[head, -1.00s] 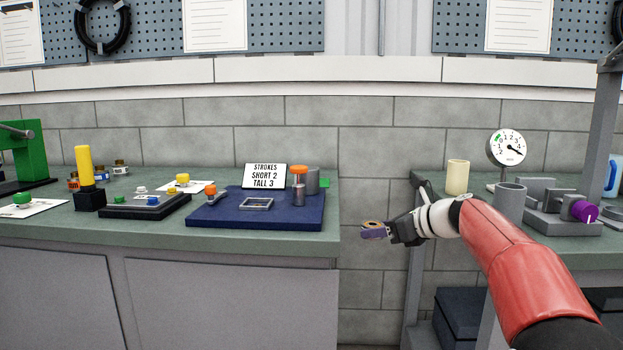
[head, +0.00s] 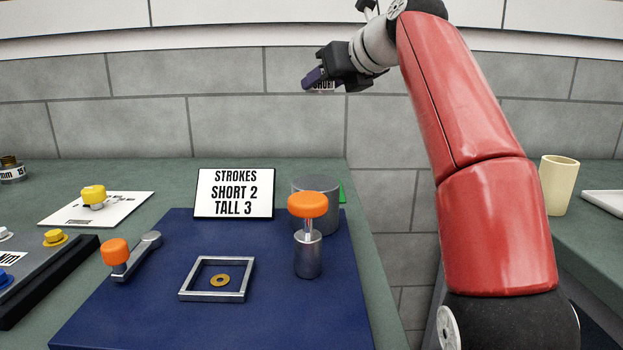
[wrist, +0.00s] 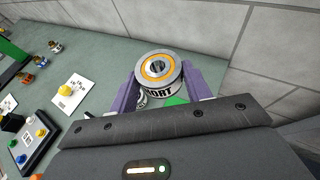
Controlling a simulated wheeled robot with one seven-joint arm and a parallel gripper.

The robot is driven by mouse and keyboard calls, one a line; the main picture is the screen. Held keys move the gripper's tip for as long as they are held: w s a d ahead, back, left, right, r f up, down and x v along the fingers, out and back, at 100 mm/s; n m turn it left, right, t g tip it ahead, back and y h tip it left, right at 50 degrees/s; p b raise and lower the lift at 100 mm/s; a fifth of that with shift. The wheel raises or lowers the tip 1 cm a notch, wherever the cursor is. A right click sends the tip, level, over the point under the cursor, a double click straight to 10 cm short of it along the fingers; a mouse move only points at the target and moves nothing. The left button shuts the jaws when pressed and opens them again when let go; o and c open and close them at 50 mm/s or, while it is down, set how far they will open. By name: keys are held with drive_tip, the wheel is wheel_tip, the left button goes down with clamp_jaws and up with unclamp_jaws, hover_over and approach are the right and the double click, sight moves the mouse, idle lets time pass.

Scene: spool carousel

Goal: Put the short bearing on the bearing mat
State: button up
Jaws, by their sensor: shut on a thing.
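My gripper (head: 318,80) is shut on the short bearing (wrist: 158,69), a silver ring with an orange-gold inner ring and a label partly reading "ORT". In the head view only a strip of its lettered side (head: 324,86) shows between the dark purple fingers. The gripper holds it high above the bench's back right area. A green patch, partly hidden, shows under the bearing in the wrist view (wrist: 177,101) and behind the grey cylinder in the head view (head: 342,194). I cannot tell whether it is the bearing mat.
A dark blue board (head: 150,300) carries an orange-topped plunger (head: 308,250), a grey cylinder (head: 318,203), an orange-knobbed lever (head: 135,255), a square metal frame (head: 217,294) and a sign (head: 234,193). A cream cup (head: 558,184) stands right, across a gap. A stone wall is behind.

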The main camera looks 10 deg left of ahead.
drive_tip(key=shift+a+r, duration=0.1)
drive_tip(key=shift+r, duration=0.1)
drive_tip(key=shift+w+f, duration=0.1)
drive_tip(key=shift+f, duration=0.15)
wheel_tip(320, 180, down, 19)
drive_tip(key=b, duration=1)
drive_tip(key=shift+f, duration=0.15)
drive_tip(key=shift+f+b, duration=0.15)
drive_tip(key=shift+b, duration=0.15)
drive_tip(key=o, duration=1.3)
